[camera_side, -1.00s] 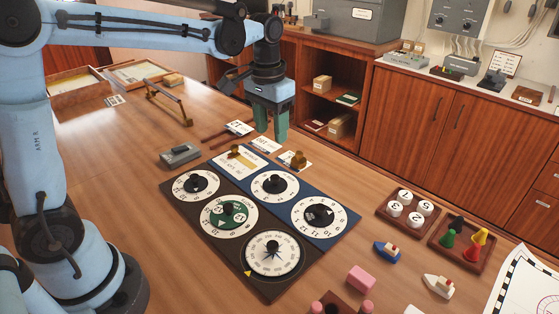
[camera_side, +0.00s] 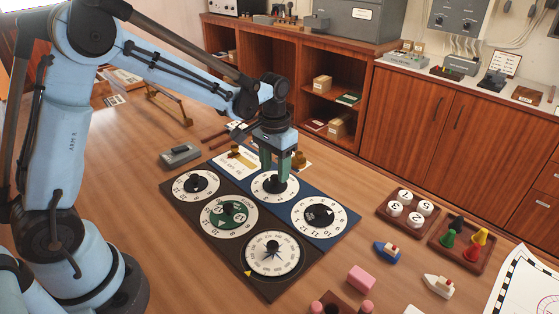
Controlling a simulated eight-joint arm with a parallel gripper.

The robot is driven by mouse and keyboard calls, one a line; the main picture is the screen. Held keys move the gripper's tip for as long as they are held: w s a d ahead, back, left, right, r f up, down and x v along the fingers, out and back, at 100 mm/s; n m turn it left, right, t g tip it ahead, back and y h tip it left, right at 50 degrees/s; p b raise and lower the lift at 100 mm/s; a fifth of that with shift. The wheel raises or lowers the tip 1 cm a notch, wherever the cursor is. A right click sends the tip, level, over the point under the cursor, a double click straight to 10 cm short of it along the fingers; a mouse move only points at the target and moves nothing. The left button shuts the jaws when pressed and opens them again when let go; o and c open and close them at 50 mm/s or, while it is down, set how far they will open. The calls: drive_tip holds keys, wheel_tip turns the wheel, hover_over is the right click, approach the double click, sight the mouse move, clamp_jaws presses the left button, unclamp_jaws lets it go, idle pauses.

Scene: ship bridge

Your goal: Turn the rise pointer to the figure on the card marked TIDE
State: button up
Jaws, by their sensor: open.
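A board (camera_side: 211,241) with several white dials lies on the table. My gripper (camera_side: 274,178) is open, pointing down over the upper right dial (camera_side: 270,196), its green fingers at the dark knob there. I cannot tell whether they touch it. Other dials are at upper left (camera_side: 196,200), middle left with a green centre (camera_side: 229,217), middle right (camera_side: 319,217) and bottom (camera_side: 272,255). I cannot read which dial is the rise one. A card (camera_side: 232,165) lies at the board's top edge under a brass weight (camera_side: 236,151). Another card (camera_side: 302,165) is partly hidden behind my gripper. The TIDE marking is not legible.
A grey device (camera_side: 180,156) sits left of the board. To the right are a tray of white numbered pieces (camera_side: 405,226), a tray of coloured pegs (camera_side: 447,258), small toy boats (camera_side: 387,251) and a pink block (camera_side: 361,280). Wooden cabinets (camera_side: 440,120) stand behind.

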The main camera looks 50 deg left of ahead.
drive_tip(key=shift+f, duration=0.75)
drive_tip(key=shift+c, duration=0.3)
clamp_jaws()
drive_tip(key=shift+n, duration=0.3)
drive_tip(key=n, duration=0.3)
drive_tip(key=shift+n, duration=2.1)
